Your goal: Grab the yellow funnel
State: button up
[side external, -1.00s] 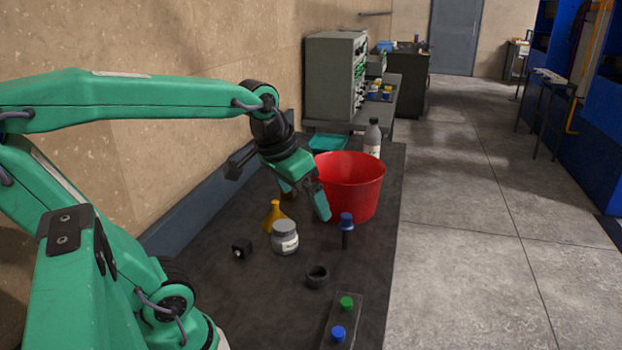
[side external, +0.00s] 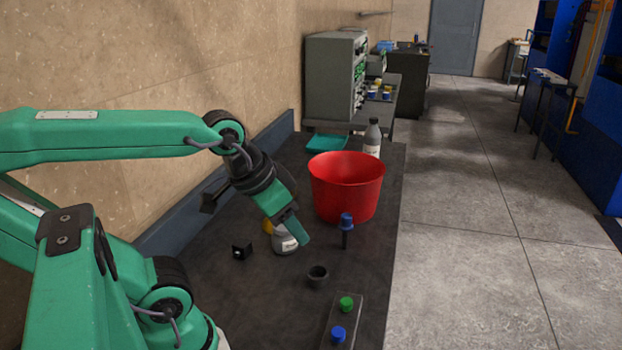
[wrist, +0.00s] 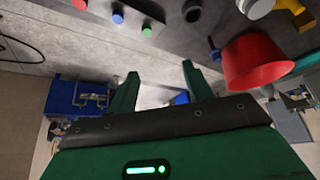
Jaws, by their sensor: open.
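The yellow funnel (side external: 267,227) is mostly hidden behind my gripper and the grey jar in the side view. In the wrist view the funnel (wrist: 292,8) shows at the top right corner, cut off by the frame edge and apart from my fingers. My gripper (side external: 298,232) is tilted downward in front of the funnel and the jar in the side view. In the wrist view my gripper (wrist: 160,82) has its two green fingers spread, with nothing held between them.
A grey jar (side external: 285,243) stands close to the funnel. A red bucket (side external: 347,188) is behind to the right, with a blue-topped tool (side external: 346,224) before it. A dark ring (side external: 317,275), a small black block (side external: 242,251) and a button box (side external: 342,318) lie nearer.

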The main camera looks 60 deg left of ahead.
jog(key=w+a+n+g+y, duration=0.1)
jog(key=w+a+n+g, duration=0.1)
jog(key=w+a, duration=0.5)
jog(key=w+a+n+g, duration=0.1)
jog(key=w+a+n, duration=0.3)
jog(key=a, duration=0.5)
jog(key=a+f+n+g, duration=0.1)
jog(key=a+f, duration=0.2)
jog(key=a, duration=0.3)
jog(key=a+f+n, duration=0.1)
jog(key=a+f, duration=0.3)
jog(key=a, duration=0.3)
jog(key=w+a+f+g+h, duration=0.1)
jog(key=a+f, duration=0.3)
jog(key=a, duration=0.2)
jog(key=shift+a+f+n+g, duration=0.2)
jog(key=shift+a+n+g, duration=0.1)
jog(key=shift+n, duration=0.1)
jog(key=shift+s+a+f, duration=0.1)
jog(key=shift+a+f, duration=0.25)
jog(key=shift+a, duration=0.05)
jog(key=shift+f, duration=1.3)
jog(key=shift+d, duration=0.1)
